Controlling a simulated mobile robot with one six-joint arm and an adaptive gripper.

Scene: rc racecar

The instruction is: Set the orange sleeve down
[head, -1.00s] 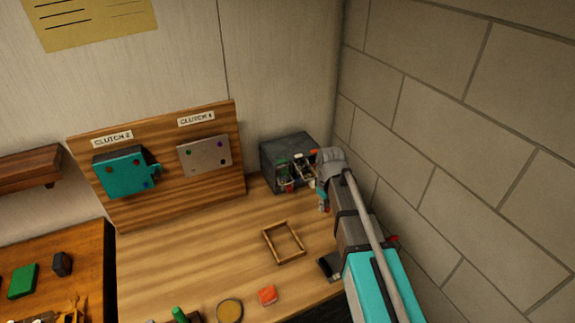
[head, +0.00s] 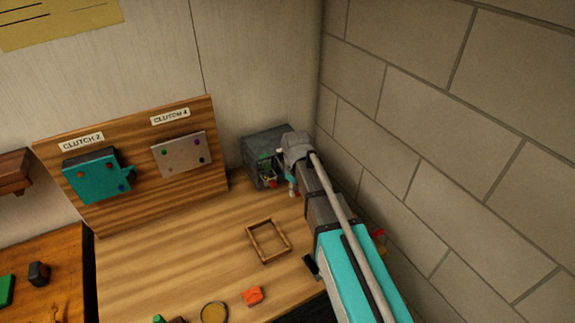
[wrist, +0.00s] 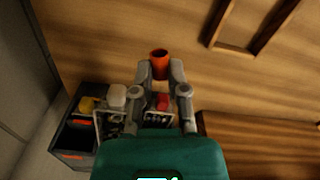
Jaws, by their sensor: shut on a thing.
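The orange sleeve (wrist: 159,64) is a short, hollow tube with a dark opening at its end. In the wrist view it sits between the fingertips of my gripper (wrist: 163,74), which is shut on it. Wooden surface shows around it, and I cannot tell how high above that surface it is. In the head view my gripper (head: 292,185) is beside the right side of the dark box, and I cannot make out the sleeve there.
The dark box (head: 258,143) holds small coloured parts and a pale rack (wrist: 101,125). A wooden frame (head: 252,243) lies on the table (head: 180,250), with bare wood around it. An orange-red block (head: 253,296) and a round yellowish disc (head: 214,312) lie nearer. A block wall (head: 440,130) bounds the right.

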